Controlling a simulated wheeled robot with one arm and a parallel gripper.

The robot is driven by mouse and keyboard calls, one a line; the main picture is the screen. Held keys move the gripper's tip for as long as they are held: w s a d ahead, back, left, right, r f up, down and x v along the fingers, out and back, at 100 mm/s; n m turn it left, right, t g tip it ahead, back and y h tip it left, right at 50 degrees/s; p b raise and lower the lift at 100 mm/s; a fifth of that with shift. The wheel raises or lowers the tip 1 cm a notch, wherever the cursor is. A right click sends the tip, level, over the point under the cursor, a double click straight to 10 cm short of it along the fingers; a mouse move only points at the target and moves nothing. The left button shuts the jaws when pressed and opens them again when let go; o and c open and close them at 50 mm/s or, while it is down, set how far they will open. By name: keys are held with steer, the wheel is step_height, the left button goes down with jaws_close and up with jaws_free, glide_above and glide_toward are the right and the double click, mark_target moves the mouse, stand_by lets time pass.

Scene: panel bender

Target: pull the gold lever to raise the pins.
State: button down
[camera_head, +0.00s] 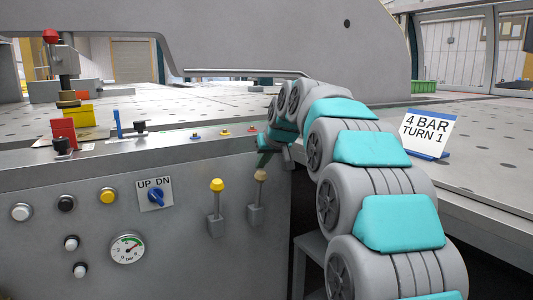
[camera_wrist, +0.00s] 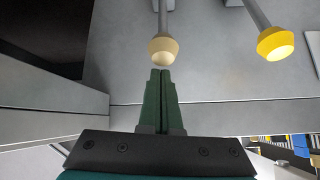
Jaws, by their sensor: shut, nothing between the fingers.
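Two levers stand on the front panel. One has a dull gold-tan knob (camera_head: 261,175), the other a bright yellow knob (camera_head: 216,185) to its left. In the wrist view the tan knob (camera_wrist: 163,49) is straight ahead of my fingertips and the yellow knob (camera_wrist: 275,43) is off to the right. My gripper (camera_wrist: 160,72) is shut, its two green fingers together and empty. In the head view my gripper (camera_head: 262,160) is just above the tan knob. I cannot tell whether the tips touch it.
The panel also carries a blue UP/DN switch (camera_head: 156,196), a gauge (camera_head: 127,248) and several buttons. A "4 BAR TURN 1" sign (camera_head: 428,131) stands on the perforated table right of my arm. Small coloured buttons line the ledge behind the levers.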

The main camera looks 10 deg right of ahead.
steer(key=shift+x, duration=0.9)
